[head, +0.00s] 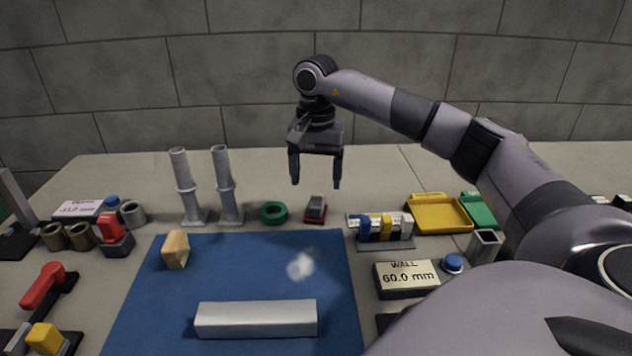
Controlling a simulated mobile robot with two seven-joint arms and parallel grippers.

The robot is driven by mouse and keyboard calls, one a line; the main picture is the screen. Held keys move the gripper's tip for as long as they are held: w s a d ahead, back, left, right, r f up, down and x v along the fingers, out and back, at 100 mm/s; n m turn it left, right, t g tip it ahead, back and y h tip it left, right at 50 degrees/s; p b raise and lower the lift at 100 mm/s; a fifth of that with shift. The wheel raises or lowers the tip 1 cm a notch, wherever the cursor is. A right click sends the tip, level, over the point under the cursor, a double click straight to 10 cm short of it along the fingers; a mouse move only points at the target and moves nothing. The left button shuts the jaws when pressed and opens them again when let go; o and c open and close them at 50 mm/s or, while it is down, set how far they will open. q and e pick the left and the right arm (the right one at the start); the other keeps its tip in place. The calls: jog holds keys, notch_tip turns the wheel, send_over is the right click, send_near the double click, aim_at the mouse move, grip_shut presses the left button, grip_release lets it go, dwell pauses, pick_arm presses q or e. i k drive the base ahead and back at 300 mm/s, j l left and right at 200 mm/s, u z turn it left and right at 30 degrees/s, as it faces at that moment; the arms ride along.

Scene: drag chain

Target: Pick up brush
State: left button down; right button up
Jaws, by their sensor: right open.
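My right gripper (316,183) hangs fingers down in the upper middle of the head view, open and empty, with a gap between its two dark fingers. No thing here clearly shows as a brush. A tan, wood-coloured block (175,249) on the left back part of the blue mat may be it, but I cannot tell. It lies to the left of and nearer than my right gripper. A small grey piece on a red base (316,208) shows just under the gripper in the picture. My left gripper is not in view.
The blue mat (250,270) carries a long pale bar (256,319) and a whitish blurred patch (300,266). Two grey upright posts (226,187) stand behind it, beside a green ring (273,212). A yellow tray (438,214) and a "WALL 60.0 mm" block (405,279) are at right.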

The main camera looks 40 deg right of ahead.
aim_at(175, 251)
jog(key=k+j, duration=0.75)
jog(key=j, duration=0.2)
